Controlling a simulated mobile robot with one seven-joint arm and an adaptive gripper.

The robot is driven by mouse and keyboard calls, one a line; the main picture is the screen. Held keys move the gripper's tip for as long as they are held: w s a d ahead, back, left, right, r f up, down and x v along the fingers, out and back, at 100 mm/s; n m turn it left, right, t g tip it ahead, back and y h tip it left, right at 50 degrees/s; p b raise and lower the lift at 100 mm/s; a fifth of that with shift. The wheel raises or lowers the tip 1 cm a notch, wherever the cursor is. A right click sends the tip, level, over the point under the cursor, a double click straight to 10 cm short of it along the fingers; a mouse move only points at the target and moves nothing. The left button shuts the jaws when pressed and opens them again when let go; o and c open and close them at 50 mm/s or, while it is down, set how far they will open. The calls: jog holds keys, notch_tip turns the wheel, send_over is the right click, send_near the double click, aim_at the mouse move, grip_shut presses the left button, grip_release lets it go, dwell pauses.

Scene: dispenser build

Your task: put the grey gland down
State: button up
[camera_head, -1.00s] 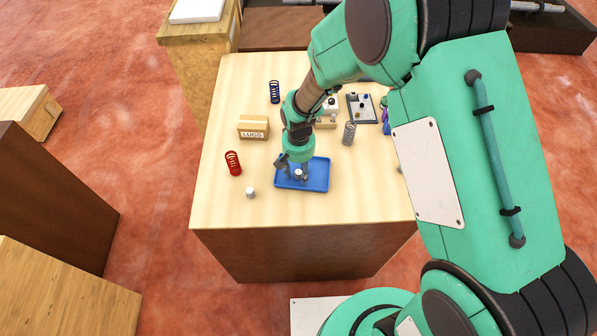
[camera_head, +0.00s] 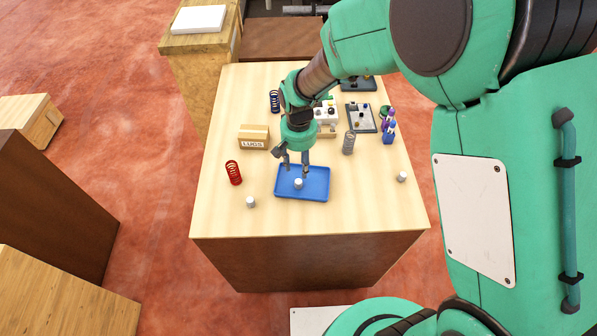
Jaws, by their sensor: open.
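A small grey gland (camera_head: 298,184) stands in the blue tray (camera_head: 316,195) near the front of the table. My gripper (camera_head: 296,173) is open and empty, above and just behind the gland, with its fingers spread apart over the back part of the tray. The fingers do not seem to touch the gland.
A similar small pale piece (camera_head: 250,202) stands left of the tray and another (camera_head: 402,177) to the right. The front table strip is clear.

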jog(key=shift+r, duration=1.2)
jog(key=s+d+r+t, duration=0.1)
jog(key=s+d+r, duration=0.25)
jog(key=r, duration=0.35)
jog(key=s+d+r+t, duration=0.1)
jog(key=s+d+r, duration=0.1)
jog(key=d+r, duration=0.35)
jog(key=s+d+r+t, duration=0.1)
jog(key=s+d+r, duration=0.15)
jog(key=r, duration=0.55)
jog(key=s+d+r+t, duration=0.1)
jog(key=s+d+r, duration=0.2)
jog(key=s, duration=0.5)
jog(key=s+d+r+t, duration=0.1)
jog(key=s+d+r, duration=0.3)
jog(key=s, duration=0.4)
jog(key=shift+s+r+t, duration=0.3)
jog(key=shift+r, duration=0.4)
